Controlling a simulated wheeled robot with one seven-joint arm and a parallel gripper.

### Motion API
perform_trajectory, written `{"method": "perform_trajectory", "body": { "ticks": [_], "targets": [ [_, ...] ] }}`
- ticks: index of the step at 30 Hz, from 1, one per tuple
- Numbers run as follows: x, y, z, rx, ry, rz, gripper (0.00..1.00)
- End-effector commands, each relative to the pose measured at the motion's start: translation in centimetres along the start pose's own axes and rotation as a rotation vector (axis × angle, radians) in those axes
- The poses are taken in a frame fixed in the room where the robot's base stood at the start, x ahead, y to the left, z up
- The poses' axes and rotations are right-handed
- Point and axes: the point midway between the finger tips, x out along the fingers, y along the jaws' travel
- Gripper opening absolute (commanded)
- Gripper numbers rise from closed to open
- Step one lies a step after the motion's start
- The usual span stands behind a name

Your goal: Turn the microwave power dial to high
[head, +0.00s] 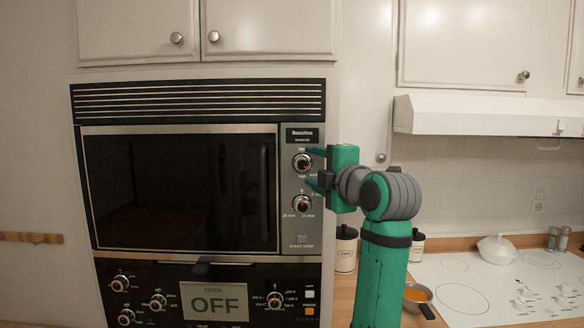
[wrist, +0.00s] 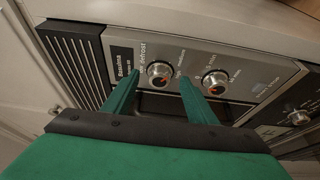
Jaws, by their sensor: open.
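The microwave (head: 180,190) is built into the wall, with a dark door and a control strip on its right. The upper dial (head: 302,161), the power dial, is a round silver knob with a dark centre and a red mark. In the wrist view this dial (wrist: 159,75) shows between my fingertips, with "Defrost" and "Medium" lettering around it. Its exact setting is too small to read. My gripper (head: 315,168) is open and empty, its green fingers pointing at the control strip, one above and one below the dial. Contact cannot be told.
A similar lower dial (head: 302,204) with minute marks sits just below; it also shows in the wrist view (wrist: 215,84). A start/stop button (head: 302,239) is under it. The oven panel with knobs and an "OFF" display (head: 214,303) is below. Canisters and a cooktop (head: 470,285) stand right.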

Motion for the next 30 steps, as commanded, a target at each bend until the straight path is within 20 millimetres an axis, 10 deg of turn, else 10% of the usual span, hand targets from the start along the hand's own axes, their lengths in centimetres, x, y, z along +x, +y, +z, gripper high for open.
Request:
{"method": "perform_trajectory", "body": {
  "ticks": [15,30],
  "targets": [
    [-6.2,-0.1,-3.6,-0.005,0.054,-0.002,0.52],
    [-6.5,-1.2,-2.6,0.021,0.040,-0.003,0.52]
  ]
}}
